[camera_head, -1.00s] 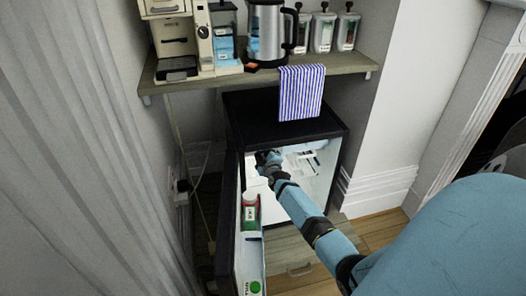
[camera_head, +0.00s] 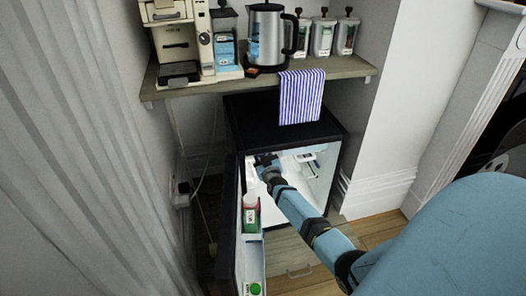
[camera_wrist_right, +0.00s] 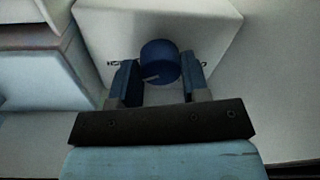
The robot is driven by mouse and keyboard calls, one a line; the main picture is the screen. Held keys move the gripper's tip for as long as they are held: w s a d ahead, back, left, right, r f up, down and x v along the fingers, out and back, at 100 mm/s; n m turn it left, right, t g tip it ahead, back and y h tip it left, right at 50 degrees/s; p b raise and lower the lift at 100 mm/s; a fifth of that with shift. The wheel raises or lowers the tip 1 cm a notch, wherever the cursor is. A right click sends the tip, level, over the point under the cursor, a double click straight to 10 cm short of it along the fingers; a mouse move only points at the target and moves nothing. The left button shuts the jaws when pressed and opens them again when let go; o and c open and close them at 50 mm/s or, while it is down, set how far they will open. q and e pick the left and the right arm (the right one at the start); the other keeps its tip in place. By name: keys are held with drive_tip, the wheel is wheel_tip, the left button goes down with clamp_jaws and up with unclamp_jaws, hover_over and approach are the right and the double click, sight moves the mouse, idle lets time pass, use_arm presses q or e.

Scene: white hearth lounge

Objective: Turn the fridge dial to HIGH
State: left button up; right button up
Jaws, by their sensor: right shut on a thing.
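The small black fridge (camera_head: 240,106) stands under the shelf with its door (camera_head: 227,232) open towards the left front. My right arm reaches into its lit white interior. In the right wrist view the dial (camera_wrist_right: 159,58) is a round dark blue knob with a pale mark pointing down-left, on a white housing (camera_wrist_right: 105,35). My right gripper (camera_wrist_right: 158,78) has its two fingers on either side of the dial and is shut on it. In the head view the right gripper (camera_head: 265,163) hides the dial. No label for HIGH is readable. My left gripper is not in view.
A green-labelled bottle (camera_head: 250,213) and a green-capped one (camera_head: 254,288) stand in the door. A striped towel (camera_head: 300,95) hangs from the shelf (camera_head: 350,70), which holds a coffee machine (camera_head: 180,40), a kettle (camera_head: 268,35) and jars. A curtain (camera_head: 70,150) is at left.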

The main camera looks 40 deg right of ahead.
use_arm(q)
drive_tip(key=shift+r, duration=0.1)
use_arm(e)
drive_tip(key=shift+a+m, duration=0.1)
drive_tip(key=shift+m, duration=1.1)
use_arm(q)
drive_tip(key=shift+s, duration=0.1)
use_arm(e)
drive_tip(key=o, duration=0.9)
use_arm(q)
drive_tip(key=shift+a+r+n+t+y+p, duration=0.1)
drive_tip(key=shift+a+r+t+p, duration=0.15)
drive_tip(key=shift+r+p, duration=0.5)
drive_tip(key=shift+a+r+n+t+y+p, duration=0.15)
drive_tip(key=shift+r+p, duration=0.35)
drive_tip(key=shift+p, duration=0.5)
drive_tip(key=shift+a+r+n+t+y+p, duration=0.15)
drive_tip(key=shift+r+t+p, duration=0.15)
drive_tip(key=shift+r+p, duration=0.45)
use_arm(e)
drive_tip(key=shift+v, duration=6.95)
